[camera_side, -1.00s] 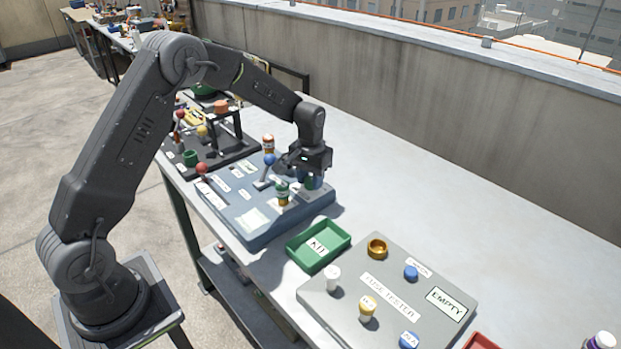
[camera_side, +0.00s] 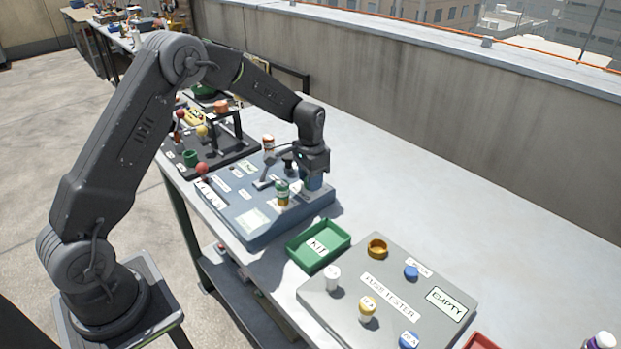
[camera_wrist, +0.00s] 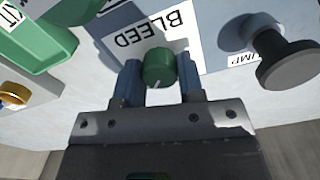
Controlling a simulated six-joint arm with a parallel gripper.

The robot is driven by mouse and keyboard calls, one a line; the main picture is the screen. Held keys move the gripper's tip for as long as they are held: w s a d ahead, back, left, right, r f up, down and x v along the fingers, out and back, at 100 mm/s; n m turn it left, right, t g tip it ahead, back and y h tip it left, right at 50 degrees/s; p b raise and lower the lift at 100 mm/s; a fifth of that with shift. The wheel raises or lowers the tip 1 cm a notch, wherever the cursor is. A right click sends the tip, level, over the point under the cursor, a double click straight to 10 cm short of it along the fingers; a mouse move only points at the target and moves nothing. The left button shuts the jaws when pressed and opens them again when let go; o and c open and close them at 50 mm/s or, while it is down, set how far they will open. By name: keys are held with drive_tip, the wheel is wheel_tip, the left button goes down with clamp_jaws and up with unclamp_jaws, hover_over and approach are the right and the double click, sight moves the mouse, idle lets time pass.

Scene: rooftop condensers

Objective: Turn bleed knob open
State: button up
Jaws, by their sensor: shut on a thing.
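The bleed knob (camera_wrist: 158,66) is a small green round knob with a pale mark on its near edge. It stands beside the white BLEED label (camera_wrist: 150,28) in the wrist view. My gripper (camera_wrist: 160,80) has a blue finger on each side of the knob and is shut on it. In the side view my gripper (camera_side: 314,181) is low over the far right corner of the blue-grey panel (camera_side: 240,222). The bleed knob is hidden behind the fingers there.
A dark mushroom-shaped knob (camera_wrist: 288,62) stands to the right of the bleed knob. The green KIT tray (camera_side: 320,262) and fuse tester board (camera_side: 350,312) are nearer. Bare table lies right.

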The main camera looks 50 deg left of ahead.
drive_tip(key=o, duration=0.9)
drive_tip(key=shift+r, duration=0.1)
wheel_tip(320, 180, up, 14)
drive_tip(key=shift+f, duration=0.15)
idle(0.3)
drive_tip(key=s+d+r+n+t, duration=0.1)
drive_tip(key=s+d+r, duration=0.2)
drive_tip(key=s+r, duration=0.25)
drive_tip(key=s+d+r+t, duration=0.2)
drive_tip(key=s+d+r, duration=0.15)
drive_tip(key=s, duration=0.35)
drive_tip(key=s+d+t, duration=0.1)
drive_tip(key=s, duration=0.4)
drive_tip(key=s+d+f+n, duration=0.1)
drive_tip(key=s, duration=0.5)
drive_tip(key=s+d+f+t, duration=0.1)
drive_tip(key=s, duration=0.5)
drive_tip(key=shift+t, duration=0.3)
